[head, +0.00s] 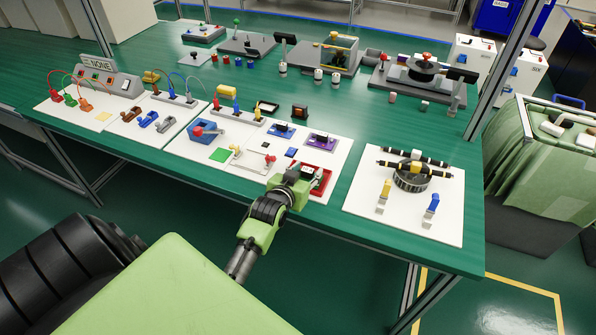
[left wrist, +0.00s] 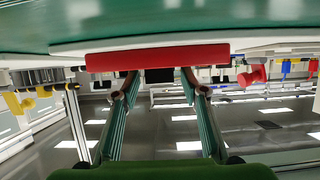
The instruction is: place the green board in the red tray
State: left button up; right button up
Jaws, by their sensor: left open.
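The green board (head: 219,155), a small flat square, lies on the white mat, left of my left gripper. The red tray (head: 325,184) lies near the mat's front edge, partly hidden by that gripper. My left gripper (head: 308,174) is at the tray, above or just in front of it; the exact height is unclear. In the left wrist view, its two fingers (left wrist: 160,80) are spread apart with nothing seen between them, pointing at the red tray (left wrist: 158,56). My right gripper is not in view.
A blue box (head: 205,131) with a red part stands behind the board. A small white fixture (head: 254,160) with a red knob stands between board and tray. A mat (head: 360,220) on the right holds a round black part and yellow and blue pieces.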

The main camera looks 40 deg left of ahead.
pick_arm(q)
jog(key=v, duration=1)
jog(key=shift+s+d, duration=0.1)
jog(key=shift+s, duration=0.2)
